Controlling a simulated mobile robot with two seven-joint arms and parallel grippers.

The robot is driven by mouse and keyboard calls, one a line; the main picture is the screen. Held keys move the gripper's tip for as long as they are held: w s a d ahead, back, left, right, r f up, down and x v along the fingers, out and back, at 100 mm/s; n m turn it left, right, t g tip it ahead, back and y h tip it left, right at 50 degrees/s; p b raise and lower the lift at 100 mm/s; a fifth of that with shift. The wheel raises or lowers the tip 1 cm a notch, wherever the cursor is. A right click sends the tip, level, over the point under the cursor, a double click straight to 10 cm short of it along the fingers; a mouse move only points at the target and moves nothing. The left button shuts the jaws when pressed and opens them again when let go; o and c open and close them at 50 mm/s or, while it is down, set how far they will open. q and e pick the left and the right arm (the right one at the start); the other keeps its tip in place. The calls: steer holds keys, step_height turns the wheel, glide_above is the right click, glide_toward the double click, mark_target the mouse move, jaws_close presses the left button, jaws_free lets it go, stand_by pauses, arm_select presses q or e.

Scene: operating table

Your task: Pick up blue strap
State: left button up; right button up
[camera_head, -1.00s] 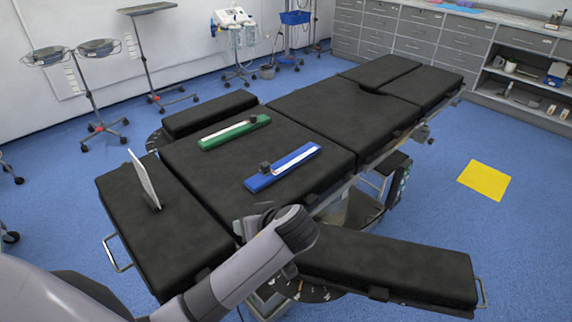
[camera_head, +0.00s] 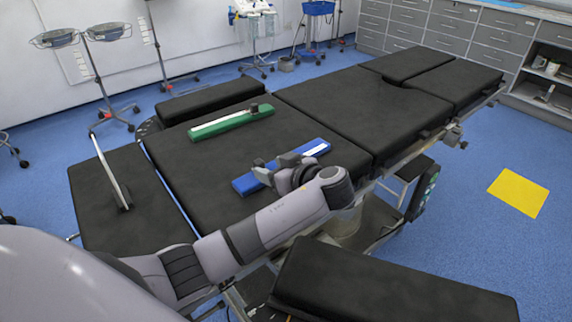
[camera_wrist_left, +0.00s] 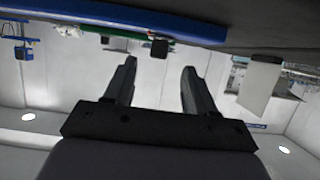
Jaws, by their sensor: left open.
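The blue strap (camera_head: 318,146) lies on the black operating table (camera_head: 225,165), partly hidden behind my left gripper. The green strap (camera_head: 228,122) lies farther back on the same table, with a small dark knob at its right end. My left gripper (camera_head: 277,165) is open and empty, in front of the blue strap's middle in the head view. In the left wrist view, the blue strap (camera_wrist_left: 130,16) runs along the top edge, beyond the open fingers (camera_wrist_left: 157,75), with a gap between. My right gripper is in neither view.
A separate black leg section (camera_head: 385,290) juts out at the front right. Wheeled stands are along the back wall, and drawers (camera_head: 455,35) line the back right.

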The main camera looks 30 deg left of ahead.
mark_target(262, 164)
arm_select(q)
steer(key=x, duration=0.4)
steer(key=shift+w, duration=0.1)
steer(key=shift+f, duration=0.1)
jaws_close()
